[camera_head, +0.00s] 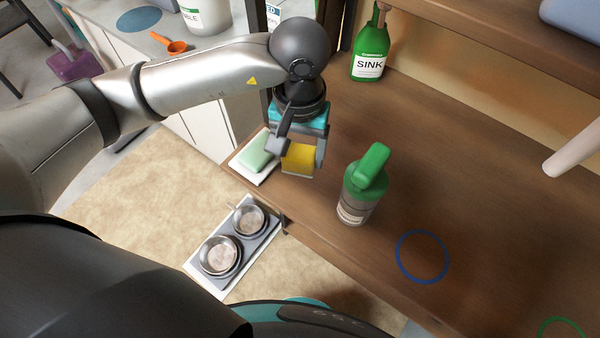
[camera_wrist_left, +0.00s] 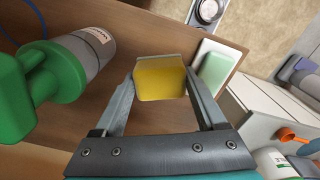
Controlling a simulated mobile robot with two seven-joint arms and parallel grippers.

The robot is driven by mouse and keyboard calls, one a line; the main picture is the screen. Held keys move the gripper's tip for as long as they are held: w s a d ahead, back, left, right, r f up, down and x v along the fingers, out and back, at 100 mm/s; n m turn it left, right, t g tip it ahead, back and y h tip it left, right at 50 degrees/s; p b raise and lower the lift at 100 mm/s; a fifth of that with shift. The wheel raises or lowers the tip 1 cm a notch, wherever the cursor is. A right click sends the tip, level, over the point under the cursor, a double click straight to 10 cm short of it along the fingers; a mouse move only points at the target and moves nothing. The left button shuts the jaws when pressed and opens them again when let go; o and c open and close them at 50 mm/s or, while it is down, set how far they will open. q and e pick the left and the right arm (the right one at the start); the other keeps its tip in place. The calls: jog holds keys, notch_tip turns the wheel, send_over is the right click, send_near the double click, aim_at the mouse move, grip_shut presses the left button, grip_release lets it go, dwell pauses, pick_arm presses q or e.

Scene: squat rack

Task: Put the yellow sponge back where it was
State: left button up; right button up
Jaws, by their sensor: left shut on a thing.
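The yellow sponge (camera_head: 299,158) is between the fingers of my left gripper (camera_head: 297,160), above the wooden surface (camera_head: 420,170) near its left end. The left wrist view also shows the sponge (camera_wrist_left: 160,78) between the two fingertips (camera_wrist_left: 160,75), with the gripper shut on it. A white tray (camera_head: 264,178) with a green sponge (camera_head: 257,150) on it lies just left of the gripper. It also shows in the left wrist view, with the green sponge (camera_wrist_left: 214,70) on it. My right gripper is not in view.
A bottle with a green top (camera_head: 364,185) stands close to the right of the gripper. A green SINK bottle (camera_head: 370,55) stands behind. A blue ring (camera_head: 422,257) marks bare wood at right. Metal bowls (camera_head: 220,256) sit on the floor below the edge.

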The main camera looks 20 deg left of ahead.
aim_at(300, 166)
pick_arm(q)
notch_tip(300, 166, down, 4)
jog(key=shift+f, duration=0.25)
notch_tip(300, 166, down, 4)
jog(key=shift+f, duration=0.1)
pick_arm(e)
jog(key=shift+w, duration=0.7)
pick_arm(q)
jog(key=o, duration=0.9)
jog(key=shift+c, duration=0.2)
jog(key=o, duration=0.4)
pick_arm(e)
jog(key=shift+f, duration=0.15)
